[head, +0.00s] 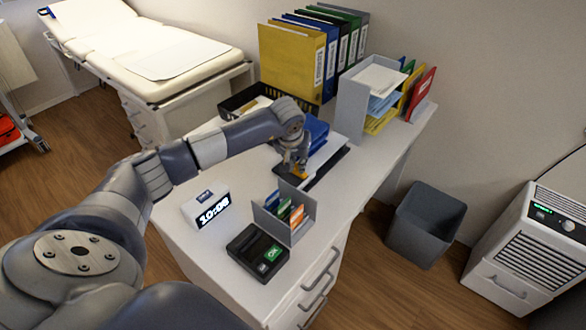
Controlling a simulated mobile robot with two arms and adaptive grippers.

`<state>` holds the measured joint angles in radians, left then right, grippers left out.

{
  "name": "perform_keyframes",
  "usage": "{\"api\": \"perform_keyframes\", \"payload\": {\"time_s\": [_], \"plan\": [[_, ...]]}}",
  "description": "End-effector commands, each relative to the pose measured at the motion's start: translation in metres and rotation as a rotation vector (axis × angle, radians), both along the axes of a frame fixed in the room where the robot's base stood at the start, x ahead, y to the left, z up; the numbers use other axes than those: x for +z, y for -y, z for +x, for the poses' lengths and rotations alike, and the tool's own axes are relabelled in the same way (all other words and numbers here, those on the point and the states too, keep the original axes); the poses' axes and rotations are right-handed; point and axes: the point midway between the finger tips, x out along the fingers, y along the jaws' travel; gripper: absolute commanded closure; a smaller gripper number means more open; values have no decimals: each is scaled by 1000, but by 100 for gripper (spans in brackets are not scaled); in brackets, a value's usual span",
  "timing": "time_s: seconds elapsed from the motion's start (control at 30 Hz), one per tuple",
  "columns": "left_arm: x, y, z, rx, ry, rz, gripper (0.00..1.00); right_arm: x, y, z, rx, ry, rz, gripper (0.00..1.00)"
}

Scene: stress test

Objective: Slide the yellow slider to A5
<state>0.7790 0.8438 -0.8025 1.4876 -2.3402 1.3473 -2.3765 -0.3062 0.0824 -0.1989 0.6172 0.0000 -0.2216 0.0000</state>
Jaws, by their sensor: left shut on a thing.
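My left gripper (296,166) reaches down over the desk (238,178). It is shut on the small yellow slider (301,173), of which only a little shows between and below the fingers. The slider is at a long dark strip (330,164) lying on the desk beside blue and white stacked items. Any marks on the strip, A5 included, are too small to read or hidden by the gripper. My right gripper is not in view.
Close by on the desk are a grey card holder (298,231), a black device with a green screen (257,250) and a white clock (207,208). Binders (292,62) and a grey file rack (352,112) stand at the back. A grey bin (425,226) is on the floor.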

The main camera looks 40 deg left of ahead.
Motion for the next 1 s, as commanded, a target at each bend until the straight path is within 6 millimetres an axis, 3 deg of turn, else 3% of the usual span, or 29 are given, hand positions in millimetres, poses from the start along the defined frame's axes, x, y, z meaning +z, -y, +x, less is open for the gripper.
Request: {"api": "perform_keyframes", "payload": {"time_s": [0.2, 0.33, 0.37, 0.43, 0.47, 0.8, 1.0], "plan": [[1, 0, 4, -1, 4, 1, 100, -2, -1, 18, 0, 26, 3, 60], [1, 0, 4, 0, 4, 0, 100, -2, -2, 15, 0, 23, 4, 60], [1, 0, 4, 0, 4, 1, 82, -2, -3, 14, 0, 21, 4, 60], [1, 0, 4, 0, 3, 1, 66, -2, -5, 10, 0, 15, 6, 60], [1, 0, 4, 0, 3, 1, 63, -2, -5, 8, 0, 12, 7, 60], [2, 0, 2, 0, 0, 2, 63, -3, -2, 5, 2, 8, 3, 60], [24, 2, -5, -2, 3, 4, 63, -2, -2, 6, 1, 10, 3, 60]]}}
